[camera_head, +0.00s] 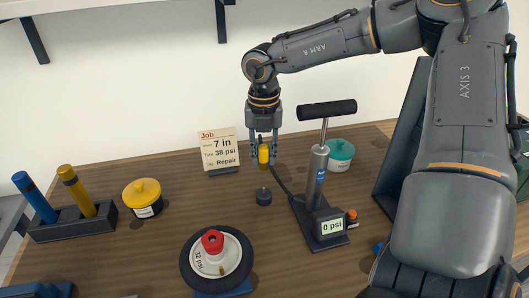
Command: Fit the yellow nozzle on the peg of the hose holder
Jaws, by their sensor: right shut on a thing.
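My right gripper (264,150) reaches down from above at the back middle of the wooden table. It is shut on the yellow nozzle (263,156), which is upright between its fingers. A black hose runs from near the nozzle to the grey pump (317,185). A small dark round block (264,196) stands on the table in front of the nozzle, apart from it. It may be the hose holder; its peg is too small to make out clearly. My left gripper is not in view.
A job card (219,151) stands left of my right gripper, and a teal-lidded jar (340,153) stands behind the pump. A yellow-lidded jar (143,197), a tool rack (75,224) and a wheel (190,264) are further left and front. The pump display (331,226) reads 0 psi.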

